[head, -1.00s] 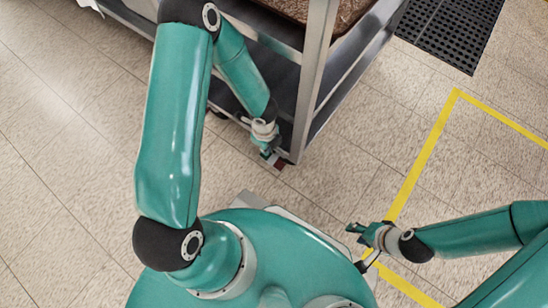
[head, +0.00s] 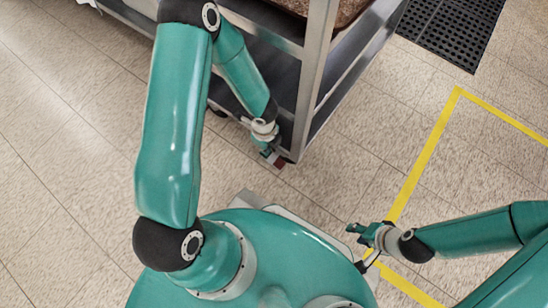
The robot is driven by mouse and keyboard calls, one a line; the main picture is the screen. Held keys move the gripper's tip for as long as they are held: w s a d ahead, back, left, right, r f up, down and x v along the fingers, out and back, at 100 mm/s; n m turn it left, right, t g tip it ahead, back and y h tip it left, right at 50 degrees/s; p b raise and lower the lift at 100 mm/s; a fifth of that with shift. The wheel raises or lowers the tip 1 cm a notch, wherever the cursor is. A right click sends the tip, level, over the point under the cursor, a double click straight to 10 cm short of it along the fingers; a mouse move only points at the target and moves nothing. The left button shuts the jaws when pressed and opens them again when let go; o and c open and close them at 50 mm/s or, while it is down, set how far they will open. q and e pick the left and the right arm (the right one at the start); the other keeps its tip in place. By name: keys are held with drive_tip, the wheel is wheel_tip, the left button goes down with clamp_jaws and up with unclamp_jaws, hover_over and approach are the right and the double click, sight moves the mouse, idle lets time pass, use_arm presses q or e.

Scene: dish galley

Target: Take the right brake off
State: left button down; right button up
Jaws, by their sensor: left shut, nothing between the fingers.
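A metal cart (head: 318,75) stands at the top of the head view. A small dark red piece (head: 280,162), which looks like a brake pedal, shows low by the foot of its near corner post. My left gripper (head: 273,159) is shut and empty, pointing down right beside the red piece. I cannot tell whether they touch. The caster under that corner is mostly hidden by the gripper and the cart. My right gripper (head: 353,233) is open and empty over the floor, at the lower right, away from the cart.
A brown load (head: 345,10) sits on the cart's top. A black perforated mat (head: 455,35) lies at the upper right. Yellow floor tape (head: 425,160) runs right of the cart. Tiled floor is clear at the left and between cart and tape.

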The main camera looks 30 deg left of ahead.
use_arm(q)
drive_tip(key=shift+f+b, duration=0.65)
drive_tip(key=shift+f, duration=0.1)
drive_tip(key=shift+r, duration=0.15)
drive_tip(key=shift+r+p, duration=2.95)
drive_tip(key=shift+r, duration=0.5)
drive_tip(key=shift+d+f, duration=0.1)
drive_tip(key=shift+d, duration=0.05)
